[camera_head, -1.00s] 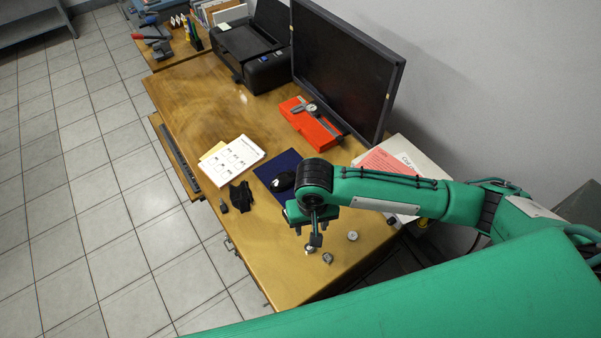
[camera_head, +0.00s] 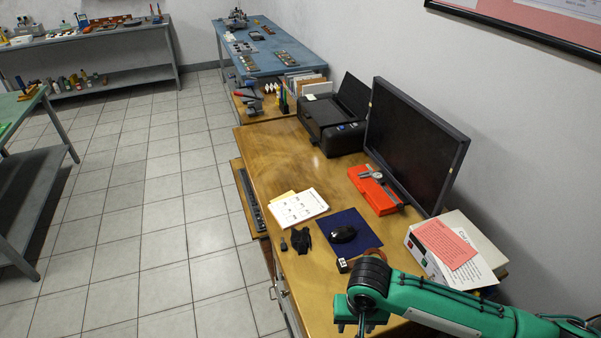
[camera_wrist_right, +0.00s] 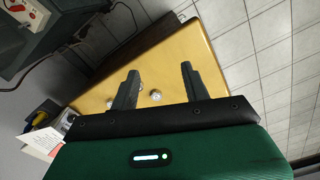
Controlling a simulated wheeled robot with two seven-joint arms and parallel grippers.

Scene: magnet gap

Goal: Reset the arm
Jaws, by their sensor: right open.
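My right gripper (camera_head: 362,328) is at the bottom of the head view, over the near end of the wooden desk (camera_head: 280,170). My green right arm comes in from the right edge. In the right wrist view the right gripper (camera_wrist_right: 160,88) shows two dark fingers spread apart, with nothing held between them. Two small round metal pieces lie on the desk beyond the fingers: one metal piece (camera_wrist_right: 155,95) shows between them, and the other is close to the left finger. My left gripper is not in view.
A white box (camera_head: 480,270) stands beside my arm. Tiled floor (camera_head: 130,230) is open at the left.

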